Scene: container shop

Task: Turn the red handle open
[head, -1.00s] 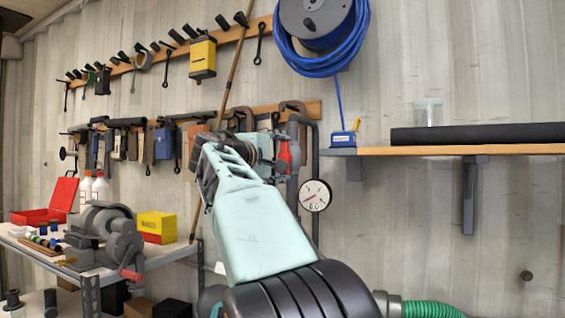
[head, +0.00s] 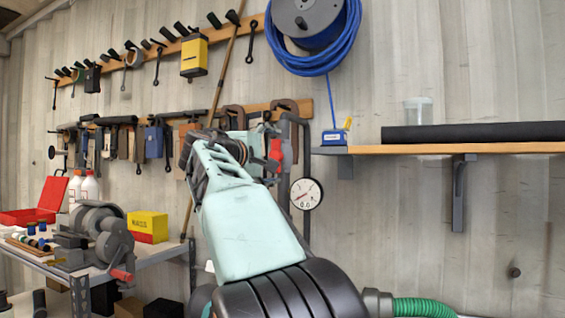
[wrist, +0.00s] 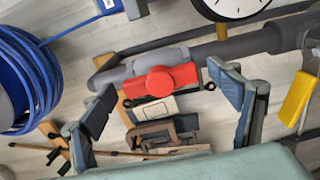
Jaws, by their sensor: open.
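The red handle (wrist: 162,80) sits on a grey pipe (wrist: 215,52) in the wrist view, lying crosswise with a round hub at its middle. In the head view the red handle (head: 277,154) shows at the wall, partly hidden by my gripper. My gripper (wrist: 164,88) is open, one finger to each side of the handle in the picture. A gap shows between the handle and each finger. I cannot tell how far the fingertips are from it in depth. In the head view my gripper (head: 262,148) is partly hidden behind my arm.
A pressure gauge (head: 306,194) hangs right of the pipe. Clamps (wrist: 165,130) hang close by. A blue hose reel (head: 318,30) is above, and a wooden shelf (head: 470,149) is at right. A workbench (head: 150,256) stands at lower left.

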